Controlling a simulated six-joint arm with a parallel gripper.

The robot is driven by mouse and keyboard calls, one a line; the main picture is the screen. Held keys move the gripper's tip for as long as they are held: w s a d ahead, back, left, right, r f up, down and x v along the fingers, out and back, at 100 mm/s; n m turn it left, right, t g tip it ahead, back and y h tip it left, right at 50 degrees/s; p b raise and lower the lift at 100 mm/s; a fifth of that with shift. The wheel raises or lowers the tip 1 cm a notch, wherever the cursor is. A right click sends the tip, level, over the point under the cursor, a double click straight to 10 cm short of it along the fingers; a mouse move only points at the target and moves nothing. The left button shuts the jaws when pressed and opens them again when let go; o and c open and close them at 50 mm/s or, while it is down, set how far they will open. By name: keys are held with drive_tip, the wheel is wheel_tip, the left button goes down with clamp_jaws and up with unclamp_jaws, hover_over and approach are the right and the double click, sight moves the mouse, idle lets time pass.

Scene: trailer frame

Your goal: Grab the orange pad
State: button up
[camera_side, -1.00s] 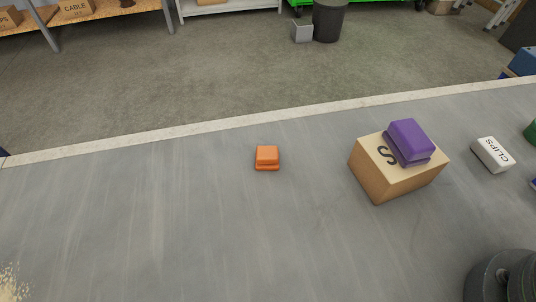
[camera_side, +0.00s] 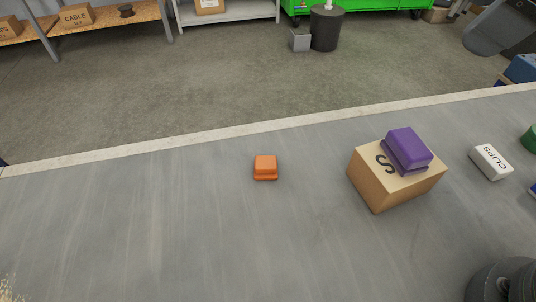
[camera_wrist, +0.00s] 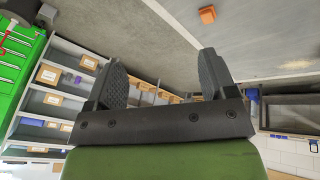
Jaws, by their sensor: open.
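The orange pad (camera_side: 265,167) sits alone on the grey work surface (camera_side: 180,220), left of a cardboard box, in the side view. It also shows as a small orange block (camera_wrist: 208,14) near the top of the wrist view, beyond the right finger and apart from it. My gripper (camera_wrist: 163,75) is open, with its two dark textured fingers spread and nothing between them. In the side view the fingertips are not visible; a dark part at the upper right edge seems to be part of my arm.
A cardboard box (camera_side: 388,187) marked S carries a purple pad (camera_side: 408,150) to the right of the orange pad. A white CLIPS box (camera_side: 491,161) and a green item (camera_side: 530,138) lie farther right. The surface around and left of the orange pad is clear.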

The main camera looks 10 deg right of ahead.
drive_tip(key=w+a+f+n, duration=0.4)
drive_tip(key=a+f+n, duration=0.1)
drive_tip(key=a+n, duration=0.2)
drive_tip(key=n+h, duration=0.2)
drive_tip(key=n, duration=1.4)
approach(266, 167)
drive_tip(key=x, duration=0.4)
drive_tip(key=shift+s, duration=0.1)
drive_tip(key=shift+x, duration=3.1)
drive_tip(key=shift+c, duration=0.3)
drive_tip(key=c, duration=0.9)
